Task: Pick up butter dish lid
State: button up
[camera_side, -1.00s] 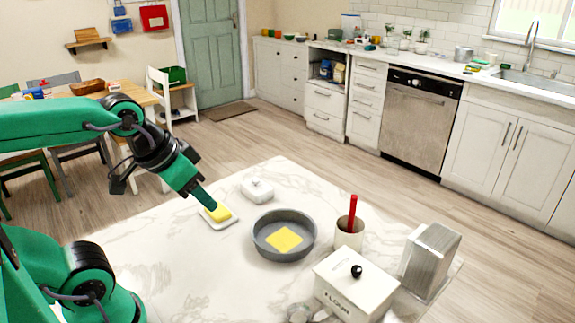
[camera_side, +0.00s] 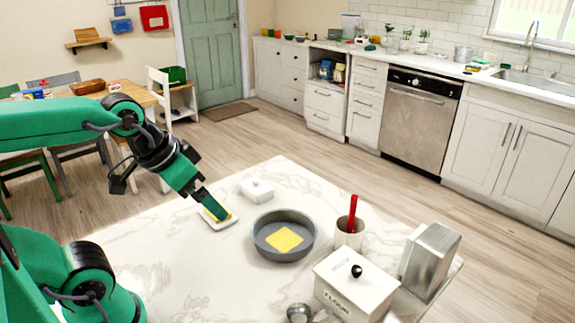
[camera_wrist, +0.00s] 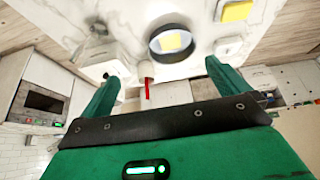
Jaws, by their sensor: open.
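The butter dish lid (camera_side: 257,189), white with a small knob, sits on the marble counter; it also shows in the wrist view (camera_wrist: 228,47). The butter dish base (camera_side: 222,224) holds a yellow butter block (camera_wrist: 236,11) and stands left of the lid in the side view. My gripper (camera_side: 214,209) is open and points down in front of the butter, hiding most of it. In the wrist view my gripper (camera_wrist: 160,72) shows two spread green fingers with nothing held between them. The lid is apart from the fingers, right of the right fingertip there.
A grey pan (camera_side: 284,250) with a yellow square in it stands right of the dish. Beyond it are a crock (camera_side: 348,239) with a red handle, a flour box (camera_side: 350,286) and a metal container (camera_side: 430,262). The marble counter (camera_side: 150,250) is bare at the left.

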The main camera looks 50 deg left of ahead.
jog(key=shift+w, duration=0.15)
jog(key=g, duration=0.6)
send_over(257, 180)
notch_tip(257, 180, down, 16)
jog(key=shift+d+r, duration=0.1)
jog(key=shift+w+a+f, duration=0.1)
jog(key=shift+a+f, duration=0.2)
jog(key=shift+f, duration=1.45)
